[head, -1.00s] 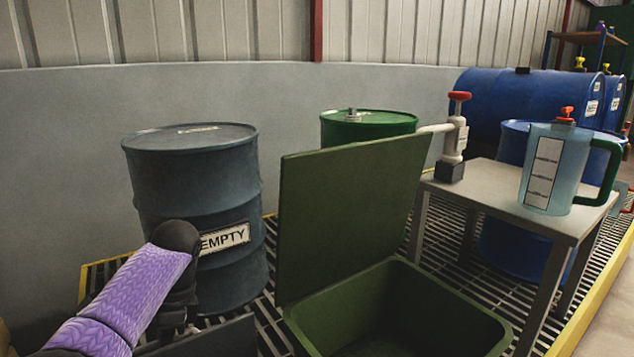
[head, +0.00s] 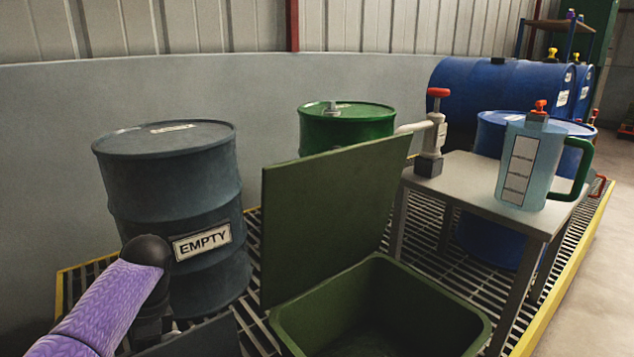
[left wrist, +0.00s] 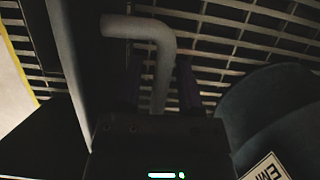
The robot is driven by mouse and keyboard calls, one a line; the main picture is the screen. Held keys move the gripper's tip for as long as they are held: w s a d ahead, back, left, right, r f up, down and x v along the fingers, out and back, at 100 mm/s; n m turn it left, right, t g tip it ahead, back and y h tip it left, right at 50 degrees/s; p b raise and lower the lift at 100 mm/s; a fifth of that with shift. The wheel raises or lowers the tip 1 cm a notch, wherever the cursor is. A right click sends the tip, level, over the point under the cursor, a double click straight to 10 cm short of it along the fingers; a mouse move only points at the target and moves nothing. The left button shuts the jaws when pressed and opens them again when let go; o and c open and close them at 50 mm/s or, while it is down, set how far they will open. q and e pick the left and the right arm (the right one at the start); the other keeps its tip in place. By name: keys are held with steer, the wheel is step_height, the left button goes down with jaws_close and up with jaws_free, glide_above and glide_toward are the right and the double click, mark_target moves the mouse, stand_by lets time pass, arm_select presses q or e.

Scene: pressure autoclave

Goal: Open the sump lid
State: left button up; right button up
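A green lid (head: 330,215) stands raised at the left side of an open green bin (head: 480,318) in the head view. My left arm comes in at lower left beside the EMPTY drum. My left gripper (head: 150,328) is partly cut off at the bottom of the head view. In the left wrist view, a grey bent bar (left wrist: 164,70) runs between the dark fingers of my left gripper (left wrist: 161,80). I cannot tell whether the fingers press on it. A dark panel (head: 205,340) shows beside the gripper; what it belongs to is unclear. My right gripper is out of view.
The grey EMPTY drum (head: 170,190) stands behind my left arm, on grating with a yellow edge (head: 560,300). A green drum (head: 345,130) stands behind the lid. A table (head: 480,190) at right holds a jug (head: 525,165) and a red-topped valve (head: 432,135).

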arm_select(q)
step_height(320, 180, up, 10)
steer(key=p, duration=0.3)
steer(key=shift+r, duration=0.1)
stand_by(0.3)
